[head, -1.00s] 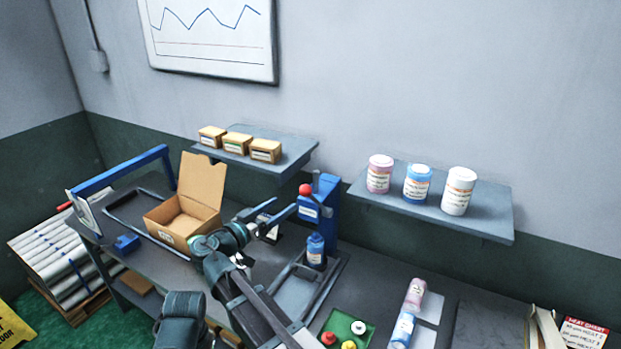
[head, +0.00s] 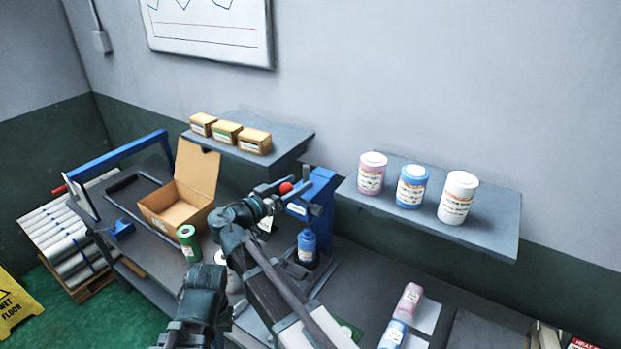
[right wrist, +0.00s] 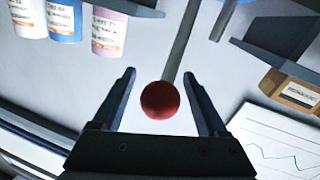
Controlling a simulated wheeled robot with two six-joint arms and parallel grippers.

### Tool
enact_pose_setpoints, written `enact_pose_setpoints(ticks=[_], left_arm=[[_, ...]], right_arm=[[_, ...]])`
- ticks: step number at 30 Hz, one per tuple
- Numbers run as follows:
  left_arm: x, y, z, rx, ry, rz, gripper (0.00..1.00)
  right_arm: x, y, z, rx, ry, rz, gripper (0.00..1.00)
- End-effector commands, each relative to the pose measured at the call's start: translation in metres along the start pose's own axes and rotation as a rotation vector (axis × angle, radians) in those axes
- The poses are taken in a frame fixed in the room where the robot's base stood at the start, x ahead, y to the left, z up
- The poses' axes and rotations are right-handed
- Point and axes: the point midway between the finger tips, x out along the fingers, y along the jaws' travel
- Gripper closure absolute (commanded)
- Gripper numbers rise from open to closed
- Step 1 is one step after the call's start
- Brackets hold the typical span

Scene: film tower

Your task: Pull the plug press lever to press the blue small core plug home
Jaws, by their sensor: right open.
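The blue plug press (head: 318,205) stands at the back of the bench in the head view. Its lever ends in a red ball knob (head: 286,187). My right gripper (head: 277,190) is open at the knob. In the right wrist view the knob (right wrist: 160,100) sits between the two spread fingers, with gaps on both sides. A blue labelled roll (head: 307,247) stands upright under the press. I cannot make out the small plug on it. A dark link of my arm shows at lower left, but my left gripper does not show.
Two shelves hold small boxes (head: 228,132) and several tubs (head: 411,187). An open carton (head: 178,205) and a green roll (head: 188,243) stand left of my right arm. Pink (head: 408,301) and blue (head: 393,335) rolls lie at right. My arm mostly hides a green tray (head: 350,331).

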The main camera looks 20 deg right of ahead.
Motion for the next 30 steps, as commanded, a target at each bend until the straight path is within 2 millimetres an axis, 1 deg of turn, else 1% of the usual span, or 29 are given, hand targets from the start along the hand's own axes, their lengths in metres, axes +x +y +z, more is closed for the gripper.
enact_pose_setpoints(ticks=[9,10,22,23,30], left_arm=[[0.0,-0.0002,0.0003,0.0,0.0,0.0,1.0],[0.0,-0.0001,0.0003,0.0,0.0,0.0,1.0],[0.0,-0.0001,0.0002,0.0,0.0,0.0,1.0],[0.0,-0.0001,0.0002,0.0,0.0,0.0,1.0],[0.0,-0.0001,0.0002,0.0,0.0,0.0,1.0]], right_arm=[[-0.0003,-0.0011,-0.0002,0.0,0.0,-0.001,0.24],[-0.0004,-0.0011,-0.0002,0.0,0.0,-0.001,0.26],[-0.0002,-0.001,-0.0002,0.0,0.0,-0.001,0.98],[-0.0003,-0.001,-0.0002,0.0,0.0,-0.001,1.0],[-0.0004,-0.0011,-0.0003,0.0,0.0,-0.001,1.0]])
